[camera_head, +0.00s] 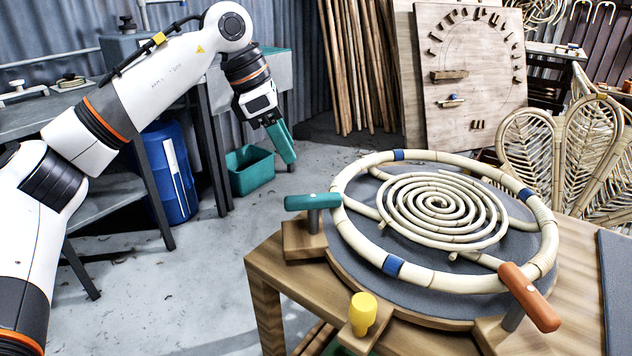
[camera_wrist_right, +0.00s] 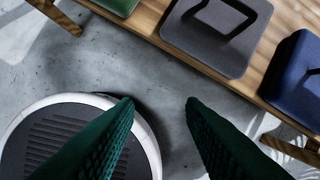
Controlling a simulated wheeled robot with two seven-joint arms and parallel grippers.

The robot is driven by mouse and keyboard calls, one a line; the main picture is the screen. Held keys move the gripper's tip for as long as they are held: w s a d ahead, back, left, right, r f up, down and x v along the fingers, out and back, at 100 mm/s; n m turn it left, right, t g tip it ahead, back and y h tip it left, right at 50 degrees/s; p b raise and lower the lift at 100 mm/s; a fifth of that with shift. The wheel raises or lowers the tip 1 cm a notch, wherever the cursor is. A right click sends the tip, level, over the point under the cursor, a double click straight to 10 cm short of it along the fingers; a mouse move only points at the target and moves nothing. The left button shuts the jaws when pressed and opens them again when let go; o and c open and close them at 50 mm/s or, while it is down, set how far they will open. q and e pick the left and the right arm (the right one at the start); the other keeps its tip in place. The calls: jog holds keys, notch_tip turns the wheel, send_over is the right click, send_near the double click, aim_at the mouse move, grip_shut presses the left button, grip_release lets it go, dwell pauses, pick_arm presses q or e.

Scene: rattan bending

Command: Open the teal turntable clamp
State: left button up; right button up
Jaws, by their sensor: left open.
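The teal turntable clamp (camera_head: 313,202) sits at the left edge of the turntable (camera_head: 342,262) on a wooden block. Its teal bar lies level across a short grey post, its right end close to the rattan ring (camera_head: 347,228). My left gripper (camera_head: 287,158) hangs above and left of the clamp, apart from it, with its teal fingers pointing down. The gap between those fingers is hard to see from this side. My right gripper (camera_wrist_right: 160,103) shows in the right wrist view with dark green fingers apart and nothing between them, over the floor.
An orange clamp (camera_head: 530,297) and a yellow knob (camera_head: 363,311) stand along the table's front. A rattan spiral (camera_head: 440,208) lies inside the ring. A green bin (camera_head: 250,172) and blue barrel (camera_head: 167,172) stand behind. The right wrist view shows a grey case (camera_wrist_right: 215,35) on a wooden shelf.

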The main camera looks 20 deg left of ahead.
aim_at(311, 196)
pick_arm(q)
jog(key=b+x, duration=0.1)
jog(key=x, duration=0.4)
jog(key=b+x, duration=0.1)
jog(key=x, duration=0.4)
jog(key=shift+s+d+f, duration=0.15)
jog(key=shift+s, duration=0.05)
jog(key=shift+w+d+f, duration=0.15)
jog(key=shift+d+f, duration=0.1)
jog(key=shift+f, duration=0.35)
pick_arm(e)
jog(key=v, duration=0.5)
jog(key=shift+s+d, duration=0.1)
jog(key=shift+s, duration=0.1)
pick_arm(q)
jog(key=shift+c, duration=0.5)
jog(key=c, duration=0.9)
